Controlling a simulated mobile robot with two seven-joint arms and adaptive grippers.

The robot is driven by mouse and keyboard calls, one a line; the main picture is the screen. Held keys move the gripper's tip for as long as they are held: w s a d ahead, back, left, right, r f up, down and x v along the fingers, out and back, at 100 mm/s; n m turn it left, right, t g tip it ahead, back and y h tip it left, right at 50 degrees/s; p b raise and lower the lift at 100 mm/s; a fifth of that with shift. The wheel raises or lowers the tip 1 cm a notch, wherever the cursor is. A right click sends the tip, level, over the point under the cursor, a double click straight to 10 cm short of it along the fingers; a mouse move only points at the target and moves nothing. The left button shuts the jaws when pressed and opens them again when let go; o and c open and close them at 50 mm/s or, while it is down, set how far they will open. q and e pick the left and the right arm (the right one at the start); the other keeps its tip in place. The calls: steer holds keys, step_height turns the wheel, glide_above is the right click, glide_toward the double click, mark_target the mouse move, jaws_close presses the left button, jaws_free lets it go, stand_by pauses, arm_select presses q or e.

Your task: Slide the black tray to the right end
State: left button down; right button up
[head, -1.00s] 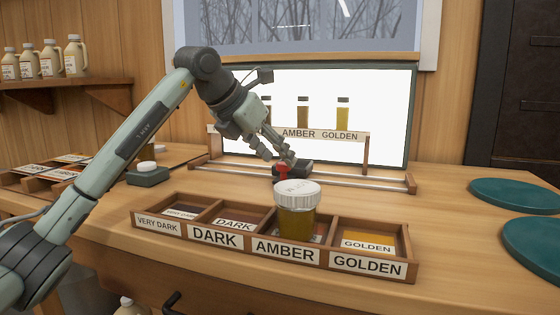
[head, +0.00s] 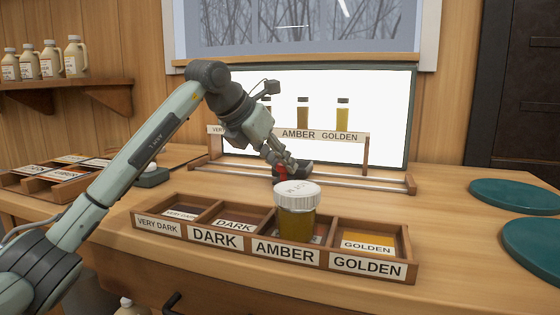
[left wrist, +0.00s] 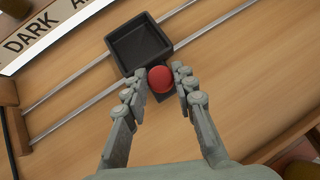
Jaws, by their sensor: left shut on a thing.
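The black tray (head: 304,168) sits on two metal rails (head: 350,181) in front of the lit panel, near the middle of their length. In the left wrist view the tray (left wrist: 138,47) is empty and square, with a red knob (left wrist: 160,79) on its near side. My left gripper (head: 284,166) is shut on the red knob, with one finger on each side of it. The gripper hides part of the tray in the head view. The right end block of the rails (head: 411,185) is wooden, with bare rail between it and the tray. My right gripper is not in view.
A wooden four-slot box (head: 262,262) stands in front of the rails. A white-lidded amber jar (head: 297,212) stands in its AMBER slot. Above the rails, a labelled rack (head: 320,135) holds sample bottles. Teal round mats (head: 515,196) lie at the right.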

arm_select(q)
steer(key=s+d, duration=0.1)
steer(key=d, duration=0.2)
steer(key=s+d, duration=0.1)
steer(key=d, duration=0.2)
steer(key=s+d, duration=0.1)
steer(key=d, duration=0.2)
steer(key=s+d, duration=0.1)
steer(key=d, duration=0.2)
steer(key=s+d, duration=0.1)
steer(key=d, duration=0.2)
steer(key=s+d+b, duration=0.1)
steer(key=d, duration=0.3)
steer(key=shift+s+d, duration=0.1)
steer(key=shift+s+d+r, duration=0.1)
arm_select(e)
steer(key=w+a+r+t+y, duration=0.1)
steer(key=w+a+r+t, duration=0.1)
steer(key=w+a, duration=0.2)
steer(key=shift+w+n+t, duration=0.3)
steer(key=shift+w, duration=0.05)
arm_select(q)
steer(key=c, duration=1.3)
jaws_free()
steer(key=shift+d, duration=0.2)
steer(key=shift+o, duration=0.2)
steer(key=shift+a, duration=0.1)
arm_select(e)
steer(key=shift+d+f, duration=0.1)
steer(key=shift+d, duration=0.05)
